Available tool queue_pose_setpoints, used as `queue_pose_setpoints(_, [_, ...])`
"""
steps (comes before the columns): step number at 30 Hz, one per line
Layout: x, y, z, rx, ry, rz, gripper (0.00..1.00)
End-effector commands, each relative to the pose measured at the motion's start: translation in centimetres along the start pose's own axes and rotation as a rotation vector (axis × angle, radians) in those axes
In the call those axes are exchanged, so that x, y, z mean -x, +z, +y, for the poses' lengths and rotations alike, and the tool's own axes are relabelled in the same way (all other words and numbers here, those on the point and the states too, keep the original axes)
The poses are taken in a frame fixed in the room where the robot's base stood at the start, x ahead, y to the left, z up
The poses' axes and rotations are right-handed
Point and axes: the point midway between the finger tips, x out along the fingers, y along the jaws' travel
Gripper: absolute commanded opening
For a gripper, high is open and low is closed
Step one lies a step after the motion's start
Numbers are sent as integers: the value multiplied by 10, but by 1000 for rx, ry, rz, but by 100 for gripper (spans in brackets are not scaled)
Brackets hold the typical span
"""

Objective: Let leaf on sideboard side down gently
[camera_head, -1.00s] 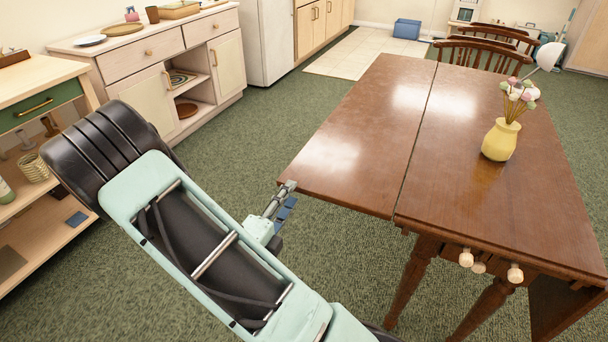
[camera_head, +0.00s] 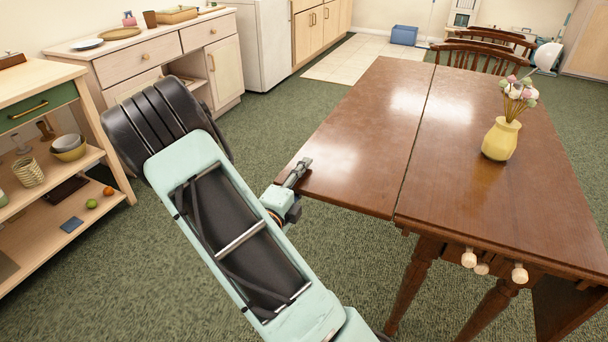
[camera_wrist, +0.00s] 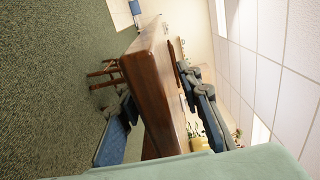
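The brown wooden table has its sideboard-side leaf (camera_head: 345,165) raised level with the fixed top (camera_head: 470,200), a hinge seam between them. My gripper (camera_head: 300,170) is at the leaf's near left corner, one finger showing above the wood. In the wrist view, my gripper (camera_wrist: 156,85) has its fingers apart, one on each side of the leaf (camera_wrist: 150,75). A gap shows between the upper finger and the leaf's top; whether the lower finger touches is unclear. The leaf's underside is hidden in the head view.
A yellow vase (camera_head: 500,139) with flowers stands on the fixed top. Pale knobs (camera_head: 469,257) show under its near end. The sideboard (camera_head: 150,62) stands left, with an open-shelf unit (camera_head: 75,175) nearer. Chairs (camera_head: 480,57) stand at the far end. Green carpet between sideboard and leaf is clear.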

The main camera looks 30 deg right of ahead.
Motion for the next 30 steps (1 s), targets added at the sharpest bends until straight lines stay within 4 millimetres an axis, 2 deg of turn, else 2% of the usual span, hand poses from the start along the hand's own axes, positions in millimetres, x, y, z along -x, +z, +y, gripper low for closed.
queue_pose_setpoints(1, [0,0,0,0,0,0,27])
queue_pose_setpoints(9, [0,0,0,0,0,0,0])
queue_pose_setpoints(22, [2,1,1,5,0,-1,0])
queue_pose_setpoints(30, [12,9,10,42,1,-2,0])
